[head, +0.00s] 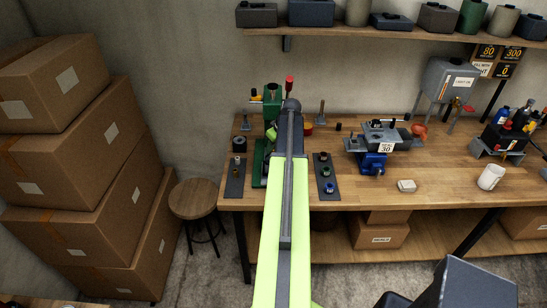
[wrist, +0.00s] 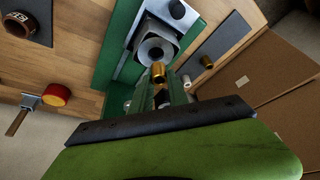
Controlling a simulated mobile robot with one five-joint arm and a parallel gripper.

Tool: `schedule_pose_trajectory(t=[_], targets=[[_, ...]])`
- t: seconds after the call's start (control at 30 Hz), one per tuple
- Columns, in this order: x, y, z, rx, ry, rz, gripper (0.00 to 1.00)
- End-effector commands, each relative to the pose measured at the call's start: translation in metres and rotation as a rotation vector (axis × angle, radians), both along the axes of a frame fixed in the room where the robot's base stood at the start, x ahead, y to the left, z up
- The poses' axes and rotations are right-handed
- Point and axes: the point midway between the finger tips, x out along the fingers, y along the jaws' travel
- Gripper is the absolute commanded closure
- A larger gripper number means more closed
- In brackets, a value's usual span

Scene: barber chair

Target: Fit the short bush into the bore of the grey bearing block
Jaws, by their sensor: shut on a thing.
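The short bush (wrist: 158,72) is a brass-coloured sleeve in the wrist view. My gripper (wrist: 161,84) is shut on it, with its green jaws below it in the picture. The grey bearing block (wrist: 138,66) stands just beyond the bush on a green base (wrist: 118,45), and its round bore faces the camera. The bush appears just off the lower edge of the bore, apart from it; the exact gap is hard to tell. In the head view my arm hides the bush, the block and the jaw tips.
A dark strip (head: 235,183) with several small parts lies left of the green fixture (head: 258,163); another strip (head: 327,176) lies right. A blue vise (head: 373,163) stands farther right on the wooden bench (head: 435,180). A stool (head: 196,199) and stacked boxes (head: 75,150) are left.

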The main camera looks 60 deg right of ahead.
Motion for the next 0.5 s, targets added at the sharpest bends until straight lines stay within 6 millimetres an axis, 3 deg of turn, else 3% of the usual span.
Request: schedule_pose_trajectory(t=[0.3,0.5], targets=[[-0.001,0.0,-0.044,0.0,0.0,0.0,1.0],[-0.001,0.0,-0.039,0.0,0.0,0.0,1.0]])
